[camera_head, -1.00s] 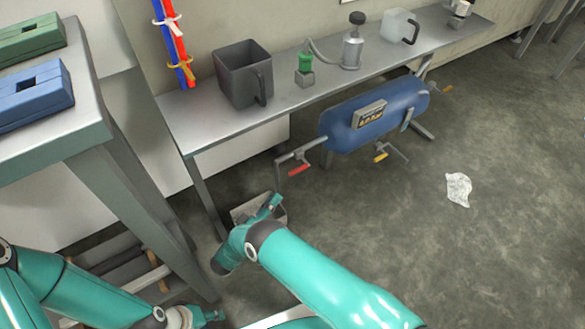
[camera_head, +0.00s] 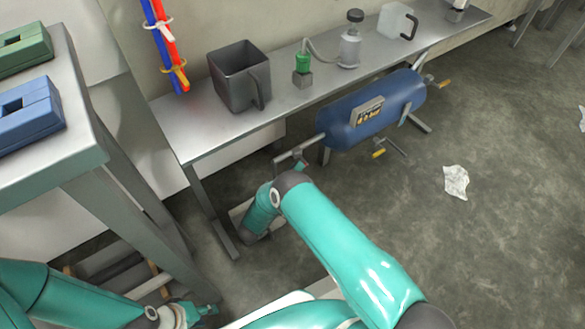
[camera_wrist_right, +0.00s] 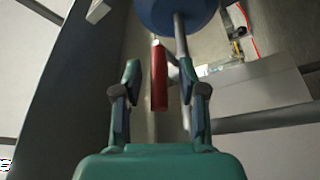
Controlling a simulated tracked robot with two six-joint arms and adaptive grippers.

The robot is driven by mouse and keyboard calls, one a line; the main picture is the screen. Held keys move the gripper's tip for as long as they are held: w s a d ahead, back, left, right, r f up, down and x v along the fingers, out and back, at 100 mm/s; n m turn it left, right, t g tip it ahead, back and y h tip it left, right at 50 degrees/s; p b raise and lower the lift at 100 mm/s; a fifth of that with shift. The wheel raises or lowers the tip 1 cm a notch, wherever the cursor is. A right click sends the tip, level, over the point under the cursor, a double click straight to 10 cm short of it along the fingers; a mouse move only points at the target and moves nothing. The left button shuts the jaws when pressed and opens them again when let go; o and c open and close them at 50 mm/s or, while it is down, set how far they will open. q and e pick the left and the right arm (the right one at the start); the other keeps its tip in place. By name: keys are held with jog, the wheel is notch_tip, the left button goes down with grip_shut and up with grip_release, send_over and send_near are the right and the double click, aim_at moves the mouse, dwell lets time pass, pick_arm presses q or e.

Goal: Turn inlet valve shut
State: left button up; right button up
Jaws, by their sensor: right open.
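The inlet valve's red handle (camera_wrist_right: 159,80) shows in the right wrist view, pointing along my view between my right gripper's fingers. The grey inlet pipe (camera_wrist_right: 182,45) runs beside it to the blue tank (camera_wrist_right: 172,12). In the head view the blue tank (camera_head: 372,112) lies below the bench and the pipe (camera_head: 297,153) leaves its left end. My right gripper (camera_wrist_right: 160,73) is open, with a finger on each side of the handle; no clear contact shows. My left gripper (camera_head: 203,312) is low at the left, away from the valve; its fingers are unclear.
The metal bench (camera_head: 190,130) above the tank holds a dark jug (camera_head: 238,78), a green-topped fitting (camera_head: 303,66) and a clear jug (camera_head: 396,22). Yellow-handled valves (camera_head: 379,154) are on the tank's other pipes. Crumpled paper (camera_head: 456,181) lies on open floor at right.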

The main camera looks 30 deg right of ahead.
grip_shut()
dwell(0.3)
jog(key=shift+d, duration=0.15)
